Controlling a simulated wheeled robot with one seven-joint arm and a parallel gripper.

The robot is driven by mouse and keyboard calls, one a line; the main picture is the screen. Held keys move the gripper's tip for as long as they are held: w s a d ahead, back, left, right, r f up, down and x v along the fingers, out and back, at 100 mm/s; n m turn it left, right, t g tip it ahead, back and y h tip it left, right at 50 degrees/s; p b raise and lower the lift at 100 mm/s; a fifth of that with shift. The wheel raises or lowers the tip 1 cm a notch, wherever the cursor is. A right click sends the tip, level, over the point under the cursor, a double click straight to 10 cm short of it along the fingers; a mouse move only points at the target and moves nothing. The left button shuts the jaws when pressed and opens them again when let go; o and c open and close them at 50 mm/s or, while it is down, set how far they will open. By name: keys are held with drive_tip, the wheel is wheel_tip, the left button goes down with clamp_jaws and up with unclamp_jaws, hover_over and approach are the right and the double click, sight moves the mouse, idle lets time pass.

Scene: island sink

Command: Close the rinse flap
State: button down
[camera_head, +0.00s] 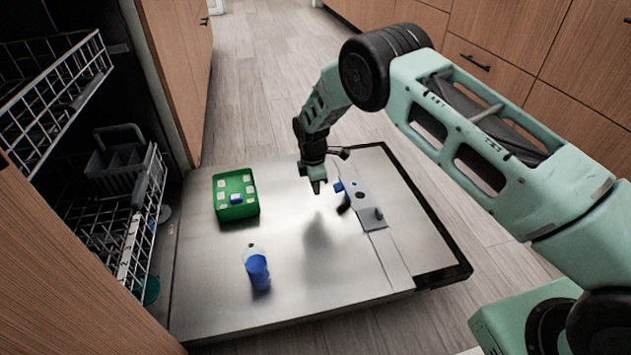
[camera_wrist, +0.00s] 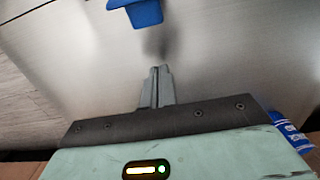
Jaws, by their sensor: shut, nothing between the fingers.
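The dispenser panel (camera_head: 376,221) is set in the steel inner face of the lowered dishwasher door. A small blue flap (camera_head: 338,187), which looks like the rinse flap, stands raised at the panel's edge, with a dark patch just below it. My gripper (camera_head: 316,188) points down above the door, just left of the flap. In the wrist view the blue flap (camera_wrist: 142,12) shows at the top edge, partly cut off. My gripper's fingers (camera_wrist: 160,72) are together and empty there, apart from the flap.
A green box (camera_head: 236,211) with white tablets and a blue piece lies on the door's left side. A blue bottle (camera_head: 257,270) stands nearer the front. Wire racks (camera_head: 130,235) are at the left. The steel between the box and the panel is clear.

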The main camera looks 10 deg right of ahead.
sight(341, 191)
wheel_tip(341, 191, down, 3)
drive_tip(key=shift+r+b, duration=0.2)
drive_tip(key=shift+b, duration=0.2)
drive_tip(key=shift+d+r+b, duration=0.35)
drive_tip(key=shift+d+r, duration=0.05)
drive_tip(key=shift+d, duration=0.25)
drive_tip(key=shift+d+r+b, duration=0.3)
drive_tip(key=shift+d+r, duration=0.05)
drive_tip(key=shift+d, duration=0.25)
drive_tip(key=shift+d+r, duration=0.45)
drive_tip(key=shift+d, duration=0.15)
drive_tip(key=shift+d+r, duration=0.1)
drive_tip(key=shift+d+r+y+p, duration=0.2)
drive_tip(key=shift+y+p, duration=0.15)
drive_tip(key=shift+y, duration=0.05)
